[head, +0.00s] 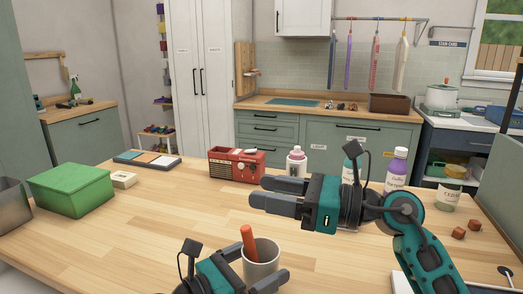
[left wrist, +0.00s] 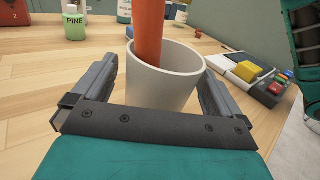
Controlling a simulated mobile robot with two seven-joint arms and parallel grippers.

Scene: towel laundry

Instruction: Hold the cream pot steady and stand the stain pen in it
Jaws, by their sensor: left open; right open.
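The cream pot (head: 262,272) stands upright on the wooden table at the lower middle of the head view. The orange-red stain pen (head: 248,241) stands in it, tilted, its lower end hidden inside. In the left wrist view, the pot (left wrist: 170,88) sits between the fingers of my left gripper (left wrist: 158,90), with the pen (left wrist: 149,38) rising from it. My left gripper is open around the pot; contact with the wall is not clear. My right gripper (head: 268,194) is open and empty, above the table beyond the pot, apart from the pen.
A red radio (head: 236,165), a pink-white bottle (head: 296,163), a purple-white bottle (head: 396,171) and a jar (head: 449,194) stand farther back. A green box (head: 70,189) is at the left. Brown cubes (head: 458,232) lie at the right. The table's left middle is clear.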

